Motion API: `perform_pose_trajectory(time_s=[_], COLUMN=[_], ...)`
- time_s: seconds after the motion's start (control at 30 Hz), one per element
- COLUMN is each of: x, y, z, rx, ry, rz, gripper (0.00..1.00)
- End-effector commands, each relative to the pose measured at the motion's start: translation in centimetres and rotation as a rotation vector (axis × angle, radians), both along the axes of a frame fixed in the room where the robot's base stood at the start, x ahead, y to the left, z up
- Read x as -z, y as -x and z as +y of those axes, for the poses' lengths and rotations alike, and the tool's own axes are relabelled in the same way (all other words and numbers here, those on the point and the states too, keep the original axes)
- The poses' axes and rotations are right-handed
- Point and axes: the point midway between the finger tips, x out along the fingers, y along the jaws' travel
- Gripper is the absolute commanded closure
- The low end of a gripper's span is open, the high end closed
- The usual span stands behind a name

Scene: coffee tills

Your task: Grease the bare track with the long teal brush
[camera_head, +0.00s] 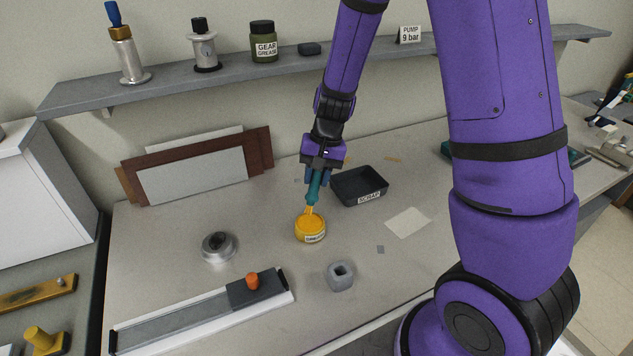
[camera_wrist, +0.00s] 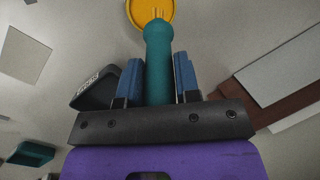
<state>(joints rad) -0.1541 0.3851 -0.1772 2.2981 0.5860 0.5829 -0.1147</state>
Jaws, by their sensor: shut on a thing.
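My gripper (camera_head: 316,174) is shut on the teal brush (camera_head: 313,188), which points down with its bristles at the yellow grease pot (camera_head: 311,231). In the wrist view the teal handle (camera_wrist: 158,60) stands between the blue fingers, and the bristle tip overlaps the yellow pot (camera_wrist: 150,10). I cannot tell whether the bristles touch the grease. The track (camera_head: 185,321) is a long grey channel in a white-edged rail at the front left. A dark slider with an orange knob (camera_head: 252,282) sits at its right end.
A black scrap tray (camera_head: 359,186) stands right of the pot. A grey block with a hole (camera_head: 340,276) and a round metal part (camera_head: 219,246) stand near the track. Panels (camera_head: 193,176) lean on the wall below a shelf (camera_head: 200,83).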

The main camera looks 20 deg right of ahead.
Motion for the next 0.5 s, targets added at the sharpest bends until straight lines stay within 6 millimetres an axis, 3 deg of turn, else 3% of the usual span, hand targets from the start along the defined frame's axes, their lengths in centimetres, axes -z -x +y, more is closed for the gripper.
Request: perform_pose_trajectory(time_s=[0.5], x=[-3.3], y=[0.0], z=[0.0], rx=[-0.002], ry=[0.000], rz=[-0.001], gripper=[0.93])
